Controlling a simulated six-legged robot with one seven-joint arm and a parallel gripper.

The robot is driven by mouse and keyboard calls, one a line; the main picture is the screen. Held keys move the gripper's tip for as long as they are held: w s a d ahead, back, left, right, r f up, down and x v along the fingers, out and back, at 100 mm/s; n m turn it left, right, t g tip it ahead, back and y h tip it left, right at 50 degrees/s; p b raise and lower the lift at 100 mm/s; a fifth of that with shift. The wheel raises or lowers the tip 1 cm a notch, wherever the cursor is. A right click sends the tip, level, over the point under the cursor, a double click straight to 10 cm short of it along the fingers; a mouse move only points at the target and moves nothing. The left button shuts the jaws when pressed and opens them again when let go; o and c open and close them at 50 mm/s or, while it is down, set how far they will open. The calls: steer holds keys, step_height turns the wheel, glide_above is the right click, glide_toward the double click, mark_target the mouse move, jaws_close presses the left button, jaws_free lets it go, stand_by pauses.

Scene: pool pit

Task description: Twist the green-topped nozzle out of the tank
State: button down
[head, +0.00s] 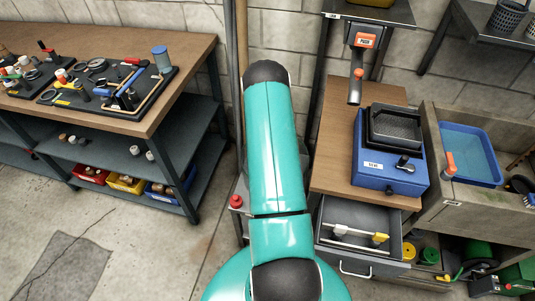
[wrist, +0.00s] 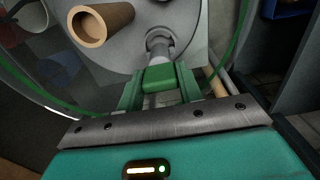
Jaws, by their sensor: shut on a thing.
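In the wrist view my gripper (wrist: 158,84) is shut on the green-topped nozzle (wrist: 160,74). The green top sits between the two green fingers. A grey stem runs from it up to a round socket (wrist: 159,41) in a pale grey surface, which looks like part of the tank (wrist: 195,22). The stem appears to be at the socket; I cannot tell how deep it sits. In the head view my own arm fills the middle, and the gripper, nozzle and tank do not show.
A brown tube (wrist: 103,22) sticks out left of the socket, close to the fingers. A curved green edge (wrist: 238,45) rings the area. In the head view, a tool bench (head: 150,47) stands left and a wooden cabinet (head: 335,150) with an open drawer (head: 362,240) right.

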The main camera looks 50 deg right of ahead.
stand_by(0.3)
step_height(320, 180, up, 13)
stand_by(1.1)
